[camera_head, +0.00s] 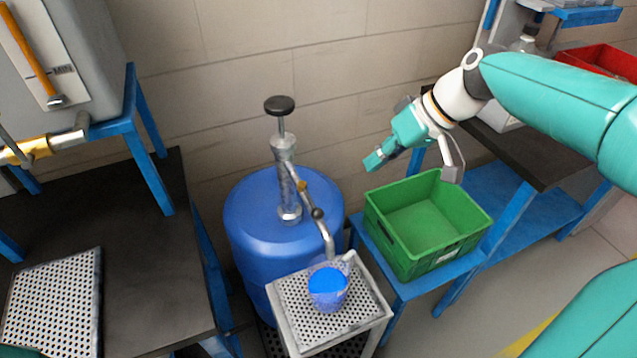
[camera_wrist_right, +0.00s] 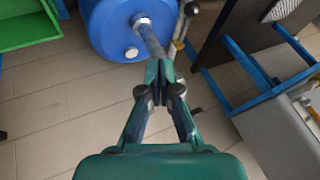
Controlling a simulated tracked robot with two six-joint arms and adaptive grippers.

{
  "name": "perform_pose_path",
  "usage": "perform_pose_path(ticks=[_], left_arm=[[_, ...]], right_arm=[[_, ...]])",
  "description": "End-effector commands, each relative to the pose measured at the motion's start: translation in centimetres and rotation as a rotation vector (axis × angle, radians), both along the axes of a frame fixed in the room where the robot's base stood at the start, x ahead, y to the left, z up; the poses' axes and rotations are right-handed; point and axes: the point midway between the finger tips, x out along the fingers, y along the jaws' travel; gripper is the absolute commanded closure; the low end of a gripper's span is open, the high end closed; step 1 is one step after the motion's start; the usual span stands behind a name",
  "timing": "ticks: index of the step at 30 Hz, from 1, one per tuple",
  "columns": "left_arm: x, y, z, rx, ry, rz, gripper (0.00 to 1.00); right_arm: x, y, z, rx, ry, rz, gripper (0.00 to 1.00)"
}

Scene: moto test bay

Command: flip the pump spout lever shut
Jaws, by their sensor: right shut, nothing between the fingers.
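The hand pump (camera_head: 288,180) is a grey metal column with a black knob (camera_head: 280,105) on top, standing on a blue drum (camera_head: 250,225). Its spout (camera_head: 328,242) slopes down to the right over a clear jug (camera_head: 328,290) of blue liquid. A brass fitting (camera_head: 302,186) and a small dark ball (camera_head: 318,213), seemingly the lever's end, sit along the spout; the lever's exact angle is unclear. My right gripper (camera_head: 373,161) is shut and empty, in the air right of the pump and apart from it. In the wrist view its closed fingertips (camera_wrist_right: 160,70) overlap the pump column (camera_wrist_right: 150,38). My left gripper is out of view.
The jug stands on a perforated tray (camera_head: 380,318). A green crate (camera_head: 450,255) sits on a blue stand right of the drum. A dark bench (camera_head: 150,270) with a perforated plate (camera_head: 92,310) is at left. A tiled wall (camera_head: 230,60) is behind the pump.

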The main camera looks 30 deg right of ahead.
Motion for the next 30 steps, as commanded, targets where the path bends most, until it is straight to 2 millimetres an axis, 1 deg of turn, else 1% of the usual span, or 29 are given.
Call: perform_pose_path(ticks=[10,14,17,20,27,30], left_arm=[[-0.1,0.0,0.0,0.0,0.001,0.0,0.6],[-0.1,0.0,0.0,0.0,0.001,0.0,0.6],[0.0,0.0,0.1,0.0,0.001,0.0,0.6],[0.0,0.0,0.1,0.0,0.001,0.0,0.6],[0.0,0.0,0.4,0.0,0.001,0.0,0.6],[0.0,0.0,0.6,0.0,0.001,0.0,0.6]], right_arm=[[0.0,0.0,-0.1,0.001,0.002,-0.001,1.0],[0.3,0.3,-0.8,0.001,0.003,-0.001,1.0],[0.7,0.8,-1.7,0.001,0.003,0.0,1.0],[1.3,1.5,-3.2,0.002,0.005,0.001,1.0],[3.1,3.5,-7.3,0.001,0.007,0.0,1.0],[3.8,4.4,-8.6,0.001,0.004,0.0,1.0]])
